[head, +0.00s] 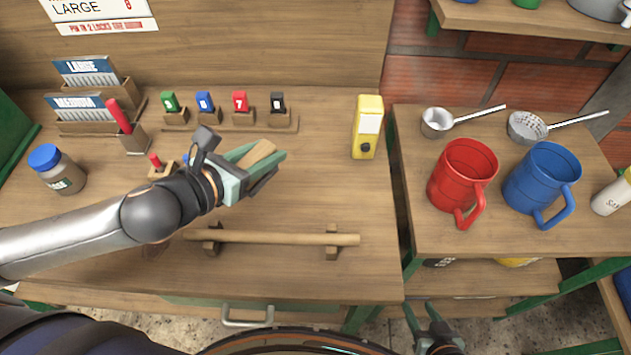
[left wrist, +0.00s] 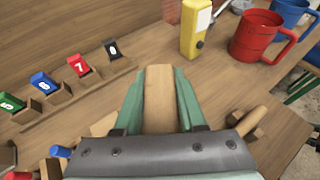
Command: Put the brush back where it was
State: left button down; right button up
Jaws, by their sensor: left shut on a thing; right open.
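My left gripper (head: 264,163) is shut on a light wooden piece, which looks like the brush (head: 259,152), above the middle of the workbench. In the left wrist view the brush (left wrist: 158,92) shows as a flat, pale wooden bar between the two green fingers. Its bristles are not visible, and I cannot tell which end is held. My right gripper (head: 438,338) is low at the bottom edge of the head view, empty and open, in front of the side table.
A wooden rod (head: 280,238) lies across two supports near the workbench's front edge. Numbered blocks (head: 204,103) stand in a rack behind. A yellow device (head: 367,127) is to the right. A blue-lidded jar (head: 57,168) is left. Red (head: 462,176) and blue (head: 541,178) mugs stand on the side table.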

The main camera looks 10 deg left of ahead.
aim_at(275, 151)
pick_arm(q)
jog(key=shift+s+a+r+m+g+h, duration=0.15)
jog(key=shift+s+r+m+g+h, duration=0.2)
jog(key=shift+r+m+h, duration=0.4)
jog(key=shift+s+a+r+m+g+h, duration=0.3)
jog(key=shift+s+r+m+h, duration=0.15)
jog(key=shift+s+r+m, duration=0.15)
jog(key=b+x, duration=0.1)
jog(key=b, duration=0.1)
jog(key=b+x, duration=0.2)
jog(key=b, duration=0.1)
jog(key=d+b+x, duration=0.1)
jog(key=b+x, duration=0.1)
jog(key=shift+s+f+b, duration=0.2)
jog(key=shift+b, duration=0.15)
jog(key=w+d+f, duration=0.2)
jog(key=d+f, duration=0.1)
jog(key=w+d+f, duration=0.3)
jog(key=shift+w, duration=0.25)
jog(key=shift+w+d+f, duration=0.3)
jog(key=shift+w+f, duration=0.05)
jog(key=shift+f, duration=0.35)
notch_tip(275, 151, down, 3)
jog(key=shift+r+b, duration=0.15)
jog(key=shift+b, duration=0.4)
jog(key=shift+f, duration=0.3)
jog(key=shift+c, duration=2.4)
grip_release()
